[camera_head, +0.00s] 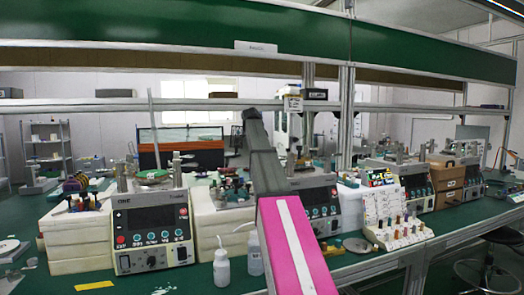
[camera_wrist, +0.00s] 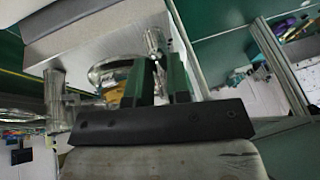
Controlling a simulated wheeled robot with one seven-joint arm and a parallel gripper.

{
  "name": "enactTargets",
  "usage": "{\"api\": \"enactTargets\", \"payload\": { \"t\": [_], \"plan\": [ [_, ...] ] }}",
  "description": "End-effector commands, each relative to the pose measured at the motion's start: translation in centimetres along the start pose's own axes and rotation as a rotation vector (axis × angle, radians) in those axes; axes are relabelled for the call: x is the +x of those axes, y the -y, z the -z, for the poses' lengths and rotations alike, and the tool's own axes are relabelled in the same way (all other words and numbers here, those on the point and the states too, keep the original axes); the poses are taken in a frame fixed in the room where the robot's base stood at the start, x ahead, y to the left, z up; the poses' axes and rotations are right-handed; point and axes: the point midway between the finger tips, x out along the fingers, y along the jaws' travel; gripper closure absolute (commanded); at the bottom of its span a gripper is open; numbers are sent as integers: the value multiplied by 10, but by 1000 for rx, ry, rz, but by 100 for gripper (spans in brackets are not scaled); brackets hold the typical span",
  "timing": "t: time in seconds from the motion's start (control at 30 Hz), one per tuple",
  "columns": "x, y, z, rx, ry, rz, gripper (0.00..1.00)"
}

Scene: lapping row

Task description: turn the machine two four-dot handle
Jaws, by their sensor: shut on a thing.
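My gripper (camera_wrist: 160,72) shows in the wrist view, with two dark green fingers close together. It is shut on a shiny metal handle (camera_wrist: 154,42), whose end sticks out past the fingertips. I cannot make out any dots on it. In the head view, the second machine from the left (camera_head: 308,203) has a grey front panel with a dark screen and a row of buttons. My pink and grey arm crosses its left side and hides part of its top. My fingertips and the held handle cannot be told apart there.
Another metal post (camera_wrist: 55,92) stands left of my fingers in the wrist view. Two plastic bottles (camera_head: 222,264) stand on the green bench left of my arm. A white rack of small pieces (camera_head: 398,236) is to the right. A shelf rail crosses above the machines.

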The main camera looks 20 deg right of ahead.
Motion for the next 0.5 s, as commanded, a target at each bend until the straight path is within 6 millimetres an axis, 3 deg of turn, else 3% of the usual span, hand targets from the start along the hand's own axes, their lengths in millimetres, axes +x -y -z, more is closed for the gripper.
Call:
{"api": "enactTargets", "payload": {
  "t": [0.23, 0.27, 0.3, 0.5],
  "plan": [
    [0, 1, 0, 3, -1, 2, 100],
    [0, 1, 0, 3, -1, 2, 72],
    [0, 1, 0, 3, -1, 2, 60],
    [0, 0, 0, 1, 0, 1, 57]
  ]
}}
